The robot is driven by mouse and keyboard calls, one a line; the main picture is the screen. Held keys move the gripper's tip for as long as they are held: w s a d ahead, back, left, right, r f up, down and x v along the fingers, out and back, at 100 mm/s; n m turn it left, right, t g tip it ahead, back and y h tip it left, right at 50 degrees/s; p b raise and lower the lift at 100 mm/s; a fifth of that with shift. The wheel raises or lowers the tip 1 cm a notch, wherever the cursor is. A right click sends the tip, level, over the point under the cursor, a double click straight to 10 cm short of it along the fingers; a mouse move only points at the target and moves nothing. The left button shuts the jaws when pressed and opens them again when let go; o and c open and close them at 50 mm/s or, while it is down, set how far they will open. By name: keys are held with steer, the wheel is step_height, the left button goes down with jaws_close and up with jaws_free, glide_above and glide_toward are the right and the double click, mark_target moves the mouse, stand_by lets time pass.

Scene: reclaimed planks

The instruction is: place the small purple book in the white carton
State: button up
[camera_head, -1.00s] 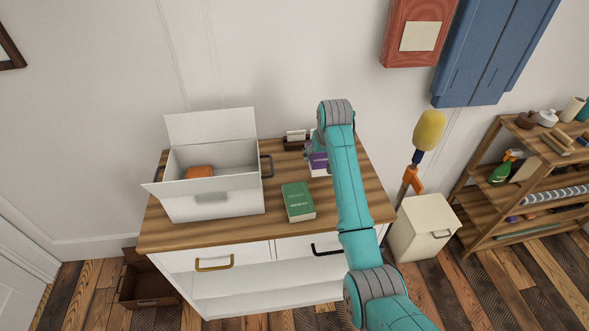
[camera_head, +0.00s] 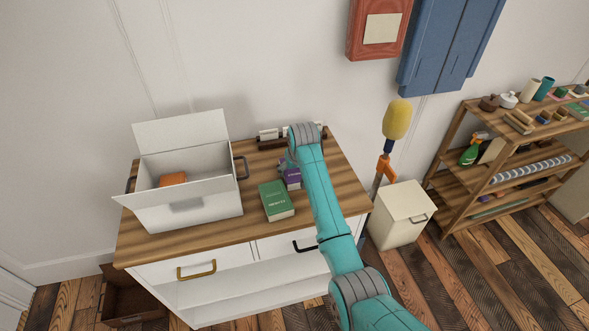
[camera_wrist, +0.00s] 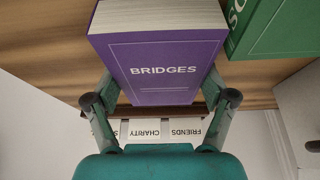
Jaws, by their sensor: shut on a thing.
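The small purple book (camera_head: 292,178) is on the cabinet top to the right of the green book, partly hidden behind my arm in the head view. In the wrist view the purple book (camera_wrist: 165,65) reads "BRIDGES" and sits between the two fingers of my gripper (camera_wrist: 160,100), which is shut on it. Whether it touches the wood is hard to tell.
A green book (camera_head: 276,201) lies between the carton and the purple book; it also shows in the wrist view (camera_wrist: 275,30). A dark holder (camera_head: 270,143) with white-spined books stands at the back. A cream bin (camera_head: 402,215) and a shelf (camera_head: 450,150) stand right of the cabinet.

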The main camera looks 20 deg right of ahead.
steer(key=o, duration=1.1)
steer(key=shift+o, duration=0.2)
steer(key=v, duration=1.1)
steer(key=shift+w, duration=0.1)
steer(key=f, duration=0.4)
steer(key=shift+w+d+f, duration=0.2)
steer(key=shift+w, duration=0.1)
steer(key=shift+a+x, duration=0.2)
steer(key=shift+x, duration=2.6)
